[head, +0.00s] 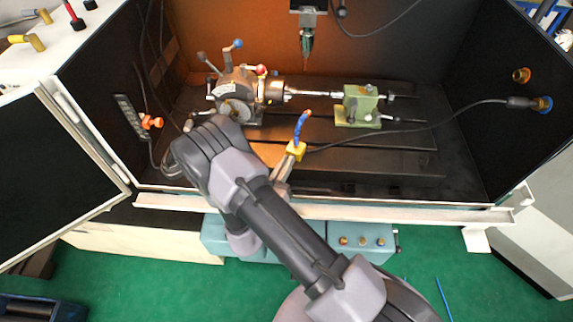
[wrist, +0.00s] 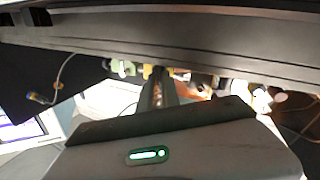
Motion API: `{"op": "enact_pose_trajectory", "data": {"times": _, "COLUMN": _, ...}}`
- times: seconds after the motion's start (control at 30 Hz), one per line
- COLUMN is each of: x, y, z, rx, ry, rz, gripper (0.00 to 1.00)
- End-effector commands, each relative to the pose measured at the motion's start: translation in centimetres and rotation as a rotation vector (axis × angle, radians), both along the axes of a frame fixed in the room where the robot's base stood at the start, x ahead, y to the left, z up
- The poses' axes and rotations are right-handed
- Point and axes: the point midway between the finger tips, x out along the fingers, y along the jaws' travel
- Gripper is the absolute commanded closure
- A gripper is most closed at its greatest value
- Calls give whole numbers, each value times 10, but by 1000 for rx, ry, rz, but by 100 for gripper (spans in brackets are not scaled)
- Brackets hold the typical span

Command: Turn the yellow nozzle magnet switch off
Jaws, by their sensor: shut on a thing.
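The yellow nozzle magnet (head: 296,150) sits on the dark machine bed as a small yellow block. A blue segmented nozzle (head: 300,125) with an orange tip rises from it. My gripper (head: 288,163) reaches the near lower side of the block and is shut there, its fingers pointing at it. The switch itself is hidden at the fingertips, and I cannot tell its position. In the wrist view, my gripper (wrist: 158,74) shows as a dark finger shape, with a bit of the yellow magnet (wrist: 147,71) at its tip.
A dividing head with chuck (head: 240,92) stands behind left, with a rod running to a green tailstock (head: 360,104). A black cable (head: 430,125) crosses the bed to the right wall. The enclosure's white front sill (head: 400,211) lies beneath my arm. The open door (head: 60,165) is at left.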

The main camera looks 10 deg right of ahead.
Motion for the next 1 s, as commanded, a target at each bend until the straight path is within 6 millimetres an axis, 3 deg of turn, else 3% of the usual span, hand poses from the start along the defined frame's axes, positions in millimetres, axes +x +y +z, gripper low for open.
{"op": "enact_pose_trajectory", "data": {"times": 1.0, "x": 4, "y": 4, "z": -5, "rx": -738, "ry": 603, "rz": 0, "gripper": 100}}
